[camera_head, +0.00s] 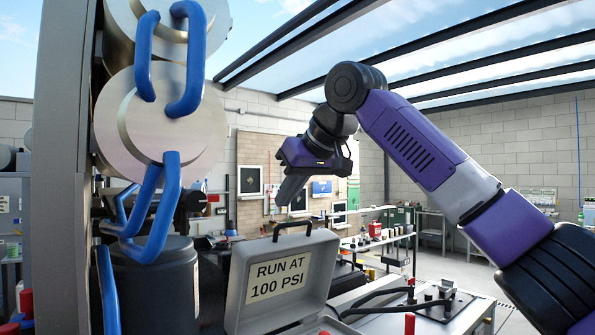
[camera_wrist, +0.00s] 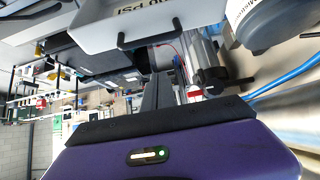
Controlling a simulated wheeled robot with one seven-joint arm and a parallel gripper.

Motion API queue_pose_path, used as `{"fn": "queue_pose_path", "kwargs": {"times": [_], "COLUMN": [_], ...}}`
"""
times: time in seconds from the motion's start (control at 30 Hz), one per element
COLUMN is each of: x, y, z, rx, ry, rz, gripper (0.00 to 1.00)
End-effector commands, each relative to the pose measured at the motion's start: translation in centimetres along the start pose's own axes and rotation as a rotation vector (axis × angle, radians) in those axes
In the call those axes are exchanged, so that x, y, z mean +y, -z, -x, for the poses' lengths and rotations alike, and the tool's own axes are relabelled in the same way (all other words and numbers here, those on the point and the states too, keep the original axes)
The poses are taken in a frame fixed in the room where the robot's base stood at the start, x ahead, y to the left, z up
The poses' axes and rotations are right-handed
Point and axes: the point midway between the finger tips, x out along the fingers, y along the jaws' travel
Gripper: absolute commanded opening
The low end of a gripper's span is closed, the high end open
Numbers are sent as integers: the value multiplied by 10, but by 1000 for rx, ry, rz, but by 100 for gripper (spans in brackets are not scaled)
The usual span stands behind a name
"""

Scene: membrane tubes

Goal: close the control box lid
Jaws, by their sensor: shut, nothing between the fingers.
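The control box lid (camera_head: 238,290) is grey, with a label reading "RUN AT 100 PSI" and a dark handle (camera_head: 292,228) on its top edge. It stands raised, tilted open, at the bottom centre of the head view. The box body below it is mostly cut off by the frame's lower edge. My gripper (camera_head: 287,198) is shut and empty, above the lid's handle and apart from it in the picture. In the wrist view the lid (camera_wrist: 95,35) shows upside down at the top, with its handle (camera_wrist: 150,38) beyond my fingers (camera_wrist: 160,92).
Metal cylinders (camera_head: 160,120) with blue pipe handles (camera_head: 188,60) stand left of the lid, beside a grey post (camera_head: 60,180). A dark canister (camera_head: 155,285) stands below them. Black hoses (camera_head: 385,300) lie right of the box. The air around my gripper looks clear.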

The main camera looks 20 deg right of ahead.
Motion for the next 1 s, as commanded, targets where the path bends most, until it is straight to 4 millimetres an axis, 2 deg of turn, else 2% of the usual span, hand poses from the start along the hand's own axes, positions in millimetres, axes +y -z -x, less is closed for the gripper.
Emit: {"fn": "queue_pose_path", "kwargs": {"times": [0.07,0.3,0.5,1.0], "x": [0,1,0,0], "y": [1,-24,-36,-39], "z": [-15,-6,-2,-2], "rx": [-4,0,0,6], "ry": [0,-1,0,0], "rz": [-1,1,0,-1], "gripper": [0,0,0,0]}}
